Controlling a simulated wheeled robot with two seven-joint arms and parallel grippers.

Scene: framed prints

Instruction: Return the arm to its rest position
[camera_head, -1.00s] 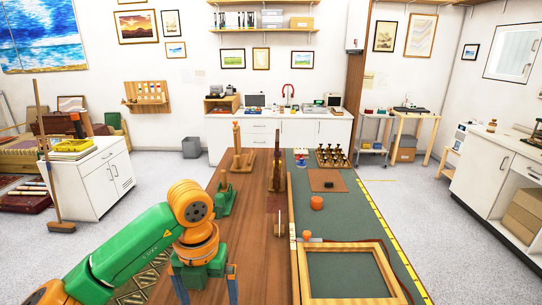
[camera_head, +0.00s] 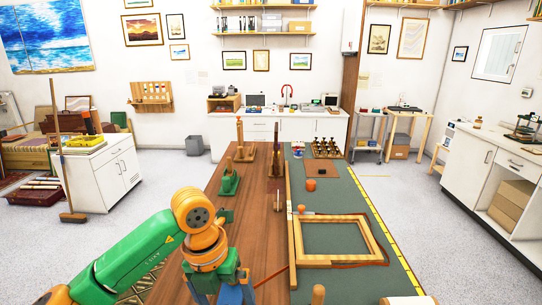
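My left arm comes in from the lower left, green and orange. Its gripper (camera_head: 222,292) hangs low over the brown wooden half of the bench (camera_head: 240,215), left of the picture frame. The blue fingers are cut by the bottom edge, so their opening is unclear. Nothing is clearly seen between them. My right gripper is not in view. A light wooden picture frame (camera_head: 297,240) lies flat on the green mat (camera_head: 345,195), with a dark red strap (camera_head: 345,265) along its near edge.
A wooden rail (camera_head: 291,220) divides the bench lengthwise. Green (camera_head: 229,183) and wooden fixtures stand farther back. An orange cup (camera_head: 311,185) sits on the mat, beyond the frame. A round wooden handle end (camera_head: 318,294) shows at the bottom. Clear floor lies on both sides.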

